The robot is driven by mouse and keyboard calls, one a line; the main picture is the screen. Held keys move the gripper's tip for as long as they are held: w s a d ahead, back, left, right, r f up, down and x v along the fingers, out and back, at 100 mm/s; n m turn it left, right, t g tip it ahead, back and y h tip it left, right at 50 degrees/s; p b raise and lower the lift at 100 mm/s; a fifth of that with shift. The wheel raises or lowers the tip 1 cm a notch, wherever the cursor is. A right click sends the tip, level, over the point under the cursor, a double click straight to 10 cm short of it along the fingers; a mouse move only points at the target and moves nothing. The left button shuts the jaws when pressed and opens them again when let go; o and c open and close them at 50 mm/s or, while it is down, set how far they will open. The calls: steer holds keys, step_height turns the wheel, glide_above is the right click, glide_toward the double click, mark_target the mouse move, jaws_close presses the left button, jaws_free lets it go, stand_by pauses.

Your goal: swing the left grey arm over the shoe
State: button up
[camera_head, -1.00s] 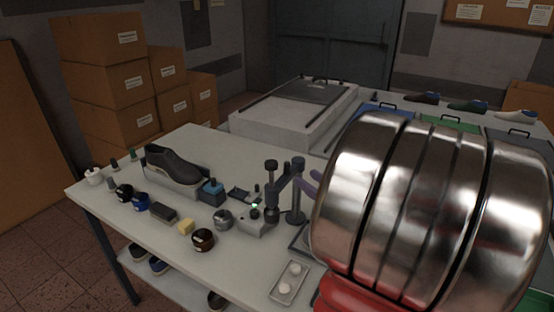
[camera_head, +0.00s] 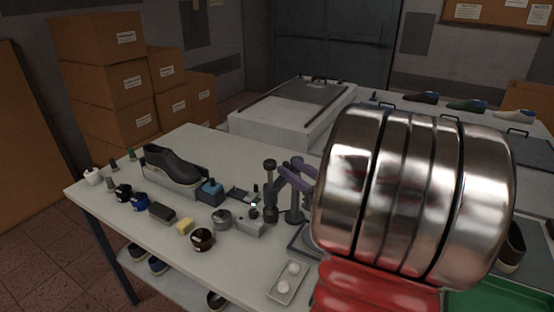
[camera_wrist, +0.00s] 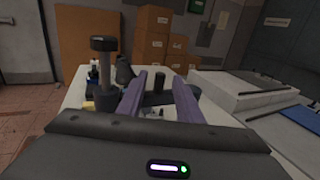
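A dark shoe (camera_head: 172,163) rests on a grey block at the left of the table; it also shows, dark and small, in the wrist view (camera_wrist: 125,73). Right of it stands a grey fixture with a knob-topped upright (camera_head: 270,190) and a thicker post (camera_head: 294,205). The grey arm between them is largely hidden behind my purple fingers. My gripper (camera_head: 285,172) is at the fixture, at about knob height. In the wrist view its fingers (camera_wrist: 160,77) are apart, with a dark knob (camera_wrist: 159,84) seen between them; contact cannot be told. A knobbed post (camera_wrist: 104,75) stands left of the fingers.
Small jars, a brush and a yellow block (camera_head: 184,227) line the table's front. A small tray (camera_head: 287,283) lies in front. Cardboard boxes (camera_head: 122,105) are stacked behind. My metallic arm covers the right side.

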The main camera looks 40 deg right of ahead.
steer(key=w, duration=0.7)
steer(key=shift+w+d, duration=0.2)
steer(key=shift+d, duration=0.2)
steer(key=shift+c, duration=0.4)
jaws_close()
